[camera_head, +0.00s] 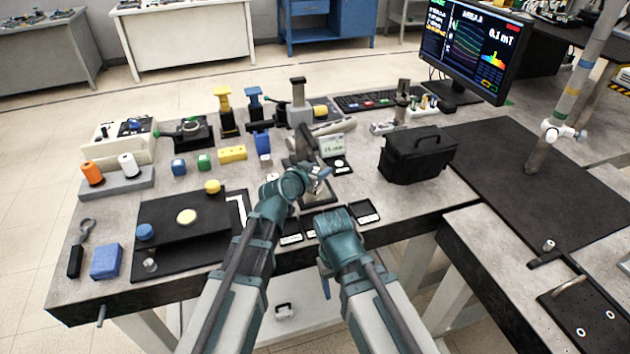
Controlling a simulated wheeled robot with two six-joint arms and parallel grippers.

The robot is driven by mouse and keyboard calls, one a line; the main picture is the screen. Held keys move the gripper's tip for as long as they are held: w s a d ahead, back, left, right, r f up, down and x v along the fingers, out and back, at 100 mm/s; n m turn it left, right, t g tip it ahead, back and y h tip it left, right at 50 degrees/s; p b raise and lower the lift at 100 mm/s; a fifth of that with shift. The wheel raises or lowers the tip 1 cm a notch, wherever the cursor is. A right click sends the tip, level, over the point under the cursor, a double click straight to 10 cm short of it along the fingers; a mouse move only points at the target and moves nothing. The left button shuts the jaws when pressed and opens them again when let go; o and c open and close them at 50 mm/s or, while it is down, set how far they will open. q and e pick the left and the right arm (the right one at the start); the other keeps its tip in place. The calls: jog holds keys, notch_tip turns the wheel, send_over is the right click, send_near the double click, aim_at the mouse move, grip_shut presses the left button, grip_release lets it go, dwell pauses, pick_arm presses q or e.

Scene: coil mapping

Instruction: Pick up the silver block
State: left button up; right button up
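A small silver-grey block (265,160) appears to stand on the workbench, just in front of a taller blue block (262,142), at the right end of a row of coloured blocks. My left gripper (320,180) is right of it and nearer to me, over the bench by the grey stand. Its fingers are small and mixed with the things behind, so I cannot tell whether they are open or hold anything. My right arm's wrist (341,240) is at the bench's front edge. Its fingers are mostly hidden.
The row also has a blue block (178,167), a green block (203,161) and a yellow block (232,153). A grey upright stand (299,105) rises behind my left gripper. A black case (417,156) is on the right.

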pick_arm(q)
grip_shut()
